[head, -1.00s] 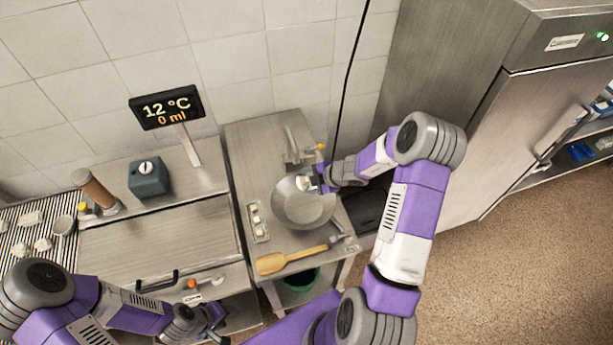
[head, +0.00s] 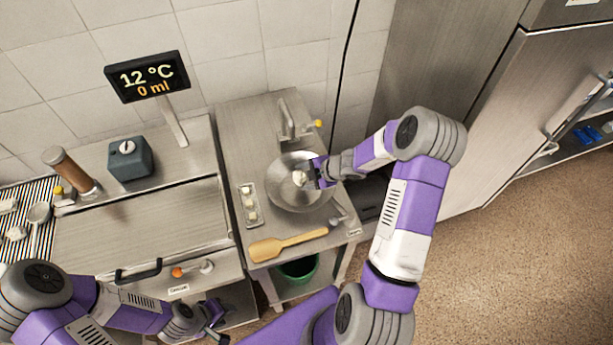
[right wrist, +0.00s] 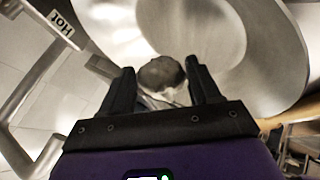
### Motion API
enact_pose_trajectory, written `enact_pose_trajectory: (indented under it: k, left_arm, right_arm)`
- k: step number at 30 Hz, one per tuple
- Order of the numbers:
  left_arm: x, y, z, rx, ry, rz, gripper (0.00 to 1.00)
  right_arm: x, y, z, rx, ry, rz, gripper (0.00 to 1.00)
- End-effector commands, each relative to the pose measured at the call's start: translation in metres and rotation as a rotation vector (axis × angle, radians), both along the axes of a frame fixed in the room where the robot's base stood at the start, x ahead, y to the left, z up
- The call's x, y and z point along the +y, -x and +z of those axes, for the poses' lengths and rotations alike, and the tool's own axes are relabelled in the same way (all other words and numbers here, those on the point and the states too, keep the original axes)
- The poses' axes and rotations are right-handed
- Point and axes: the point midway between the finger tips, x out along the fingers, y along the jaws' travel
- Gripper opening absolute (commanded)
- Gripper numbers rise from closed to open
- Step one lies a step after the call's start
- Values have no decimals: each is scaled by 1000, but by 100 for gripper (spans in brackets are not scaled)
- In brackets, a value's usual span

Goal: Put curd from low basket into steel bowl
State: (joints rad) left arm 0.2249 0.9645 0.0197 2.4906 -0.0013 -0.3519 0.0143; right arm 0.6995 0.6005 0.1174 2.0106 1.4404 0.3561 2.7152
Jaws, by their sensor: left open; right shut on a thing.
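The steel bowl (head: 281,196) stands on the steel counter and also fills the upper part of the right wrist view (right wrist: 262,92). My right gripper (head: 308,177) reaches over the bowl from the right. It is shut on a pale curd lump (head: 299,178), which shows between the two dark fingers in the right wrist view (right wrist: 160,74). The curd is within the bowl's outline; its height above the bottom is unclear. My left gripper (head: 218,322) is open and empty, low at the front. I cannot clearly identify the low basket.
A narrow tray (head: 243,187) with a few pale pieces lies left of the bowl. A wooden spatula (head: 288,244) lies along the counter's front. A tap (head: 288,118) stands behind the bowl. A green bin (head: 298,270) is below. A display (head: 147,77) stands back left.

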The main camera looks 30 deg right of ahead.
Motion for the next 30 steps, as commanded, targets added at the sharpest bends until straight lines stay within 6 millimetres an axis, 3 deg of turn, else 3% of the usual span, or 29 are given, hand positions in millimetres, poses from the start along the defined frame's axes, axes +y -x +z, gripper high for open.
enact_pose_trajectory:
  k: [11,12,17,30]
  left_arm:
    - [0,0,-5,0,0,0,43]
    - [0,0,-5,0,0,0,43]
    - [0,0,-5,0,0,0,43]
    - [0,0,-5,0,0,0,43]
  right_arm:
    - [0,0,-4,-1,0,0,31]
    - [0,0,-4,0,0,0,68]
    - [0,0,-5,0,0,0,92]
    - [0,0,-5,0,0,0,92]
